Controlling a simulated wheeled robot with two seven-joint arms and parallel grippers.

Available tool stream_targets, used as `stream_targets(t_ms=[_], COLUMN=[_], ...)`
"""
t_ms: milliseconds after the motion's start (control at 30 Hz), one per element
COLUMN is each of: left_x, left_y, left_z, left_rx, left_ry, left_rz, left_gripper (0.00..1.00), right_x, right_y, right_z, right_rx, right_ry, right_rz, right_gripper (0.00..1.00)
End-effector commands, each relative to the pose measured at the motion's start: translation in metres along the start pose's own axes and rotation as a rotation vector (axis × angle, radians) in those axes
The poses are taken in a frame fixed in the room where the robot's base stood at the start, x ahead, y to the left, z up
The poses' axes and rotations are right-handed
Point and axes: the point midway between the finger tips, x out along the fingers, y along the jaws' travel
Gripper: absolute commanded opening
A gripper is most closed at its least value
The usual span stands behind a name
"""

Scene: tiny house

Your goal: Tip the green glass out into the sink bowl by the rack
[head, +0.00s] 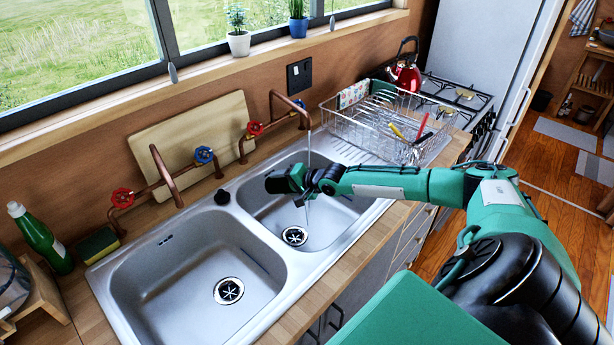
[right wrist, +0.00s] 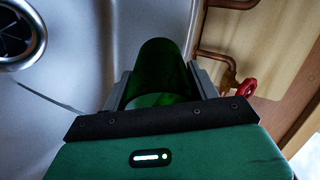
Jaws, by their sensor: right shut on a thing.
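My right gripper (head: 284,182) is over the sink bowl by the rack (head: 345,213), the right-hand one of two. In the right wrist view it is shut on the green glass (right wrist: 163,68), a dark green see-through cylinder between the two fingers. The glass is hard to make out against the dark gripper in the head view. I cannot tell its exact tilt or whether anything is in it. A thin stream of water (head: 308,145) runs from the copper tap (head: 289,97) beside my gripper. My left gripper is not in view.
The wire dish rack (head: 385,130) with utensils stands right of the bowl. The left sink bowl (head: 180,285) is empty. Another copper tap (head: 160,170), a cutting board (head: 195,135), a green bottle (head: 40,238) and a sponge (head: 98,245) line the back and left.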

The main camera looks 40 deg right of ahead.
Motion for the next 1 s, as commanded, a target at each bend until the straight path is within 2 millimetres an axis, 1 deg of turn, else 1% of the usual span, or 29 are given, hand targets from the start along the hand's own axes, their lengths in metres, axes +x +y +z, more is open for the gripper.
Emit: stream_targets(t_ms=[400, 1000], left_x=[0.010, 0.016], left_y=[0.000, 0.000], left_z=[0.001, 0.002], left_rx=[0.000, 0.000], left_ry=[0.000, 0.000], left_rz=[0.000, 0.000], left_gripper=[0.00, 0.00], right_x=[-0.004, -0.006], right_y=[-0.004, -0.007], right_z=[-0.001, -0.002], right_rx=[0.012, 0.017], right_ry=[0.016, 0.024], right_rz=[-0.107, -0.162], right_gripper=[0.31, 0.31])
